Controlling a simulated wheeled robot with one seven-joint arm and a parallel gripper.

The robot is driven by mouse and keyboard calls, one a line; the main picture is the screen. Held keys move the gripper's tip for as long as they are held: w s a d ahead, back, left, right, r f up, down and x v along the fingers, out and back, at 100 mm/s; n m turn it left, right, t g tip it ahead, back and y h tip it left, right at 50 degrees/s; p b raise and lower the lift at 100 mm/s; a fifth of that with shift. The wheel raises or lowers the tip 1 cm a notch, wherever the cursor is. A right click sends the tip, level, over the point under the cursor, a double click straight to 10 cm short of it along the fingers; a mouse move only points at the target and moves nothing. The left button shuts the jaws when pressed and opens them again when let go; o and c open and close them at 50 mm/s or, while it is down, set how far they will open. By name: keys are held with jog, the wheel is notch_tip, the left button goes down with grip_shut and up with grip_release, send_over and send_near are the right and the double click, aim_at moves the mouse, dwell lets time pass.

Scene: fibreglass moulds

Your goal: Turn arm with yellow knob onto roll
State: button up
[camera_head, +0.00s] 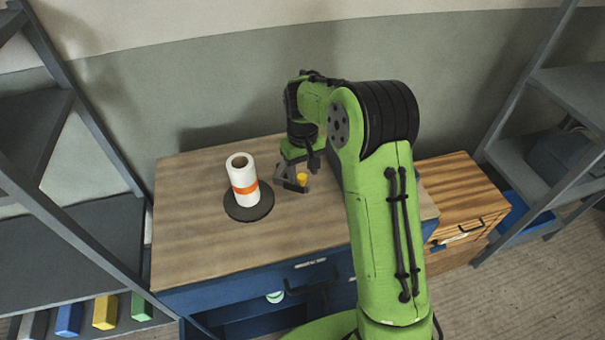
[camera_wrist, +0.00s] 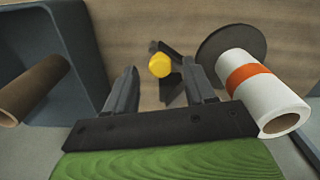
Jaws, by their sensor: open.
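The white roll (camera_head: 243,181) with an orange band stands upright on a round dark disc (camera_head: 262,207) on the wooden tabletop. In the wrist view the roll (camera_wrist: 258,92) is at the right, beside my gripper. The yellow knob (camera_head: 302,177) is to the right of the roll, apart from it. In the wrist view the knob (camera_wrist: 160,65) shows between my fingertips, on a dark arm (camera_wrist: 173,92) that is partly hidden by my right finger. My gripper (camera_wrist: 160,72) is open around the knob's line of sight; I cannot tell whether it touches. The gripper (camera_head: 292,180) is low over the table.
A grey-blue bin (camera_wrist: 75,50) with a brown tube (camera_wrist: 32,90) lies left in the wrist view. A wooden drawer unit (camera_head: 460,195) stands right of the table. Metal shelves (camera_head: 75,110) flank both sides. The table's front left is clear.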

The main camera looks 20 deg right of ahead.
jog(key=shift+f, duration=0.7)
grip_shut()
jog(key=shift+a, duration=0.15)
jog(key=w+a+m, duration=0.1)
jog(key=a+m, duration=0.7)
jog(key=m, duration=0.1)
jog(key=shift+w+m, duration=0.3)
jog(key=shift+w, duration=0.1)
dwell(0.4)
